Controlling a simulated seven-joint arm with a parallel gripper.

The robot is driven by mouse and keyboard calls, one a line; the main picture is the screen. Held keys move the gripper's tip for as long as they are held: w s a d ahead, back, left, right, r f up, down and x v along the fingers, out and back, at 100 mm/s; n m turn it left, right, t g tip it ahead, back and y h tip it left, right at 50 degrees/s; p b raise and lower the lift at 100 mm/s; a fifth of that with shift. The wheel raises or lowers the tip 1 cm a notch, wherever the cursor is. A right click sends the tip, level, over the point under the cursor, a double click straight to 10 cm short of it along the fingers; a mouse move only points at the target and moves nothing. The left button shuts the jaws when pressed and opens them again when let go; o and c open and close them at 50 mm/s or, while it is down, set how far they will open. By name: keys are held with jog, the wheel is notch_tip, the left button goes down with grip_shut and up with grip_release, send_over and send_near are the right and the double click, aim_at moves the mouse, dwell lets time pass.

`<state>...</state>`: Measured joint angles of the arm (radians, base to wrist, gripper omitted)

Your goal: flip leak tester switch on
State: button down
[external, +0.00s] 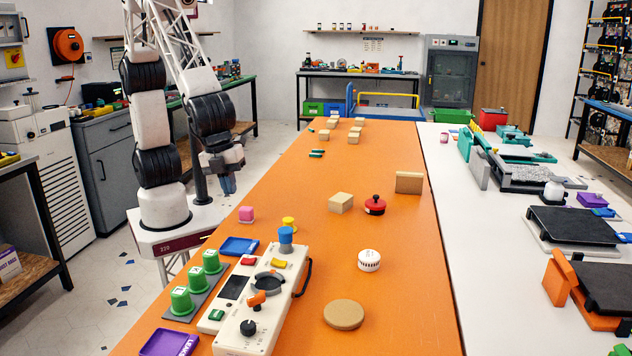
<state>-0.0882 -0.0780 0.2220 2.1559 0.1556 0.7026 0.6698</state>
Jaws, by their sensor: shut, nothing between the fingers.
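The leak tester looks to be the cream-white box (276,310) near the front of the orange table. A purple tray (165,343) with partly cut-off lettering "LEAK" lies beside it. On its top are an orange lever-like part (257,298), a black knob (248,328), a dark round recess, and red, yellow and green buttons. I cannot tell for certain which part is the switch or its position. A blue cylinder (286,236) stands at its far end. My gripper (229,186) is shut and empty, hanging beyond the table's left edge, well away from the tester.
Green capped pieces (181,300) stand on a strip left of the tester, near a blue tray (239,246). A white round dial (369,260), a tan disc (343,314), a red knobbed piece (375,205) and wooden blocks (341,202) lie rightward and farther back.

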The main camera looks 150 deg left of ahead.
aim_at(251, 257)
jog(key=shift+m, duration=0.5)
jog(key=shift+w+a+f, duration=0.35)
jog(key=shift+w+f, duration=0.4)
jog(key=shift+w, duration=0.15)
jog(key=shift+w+a+f, duration=0.3)
jog(key=shift+w+f, duration=0.45)
jog(key=shift+w, duration=0.1)
jog(key=shift+w+a+f, duration=0.3)
jog(key=shift+f, duration=2)
jog(key=shift+w+a+f, duration=0.25)
jog(key=shift+f, duration=2.05)
jog(key=shift+w+a+f, duration=0.3)
jog(key=shift+f, duration=2)
jog(key=shift+a+f, duration=0.1)
jog(key=shift+f+g, duration=0.1)
jog(key=shift+g, duration=0.2)
jog(key=shift+s, duration=0.1)
jog(key=shift+s+d+r, duration=0.25)
jog(key=shift+s+d, duration=0.15)
jog(key=shift+d, duration=0.1)
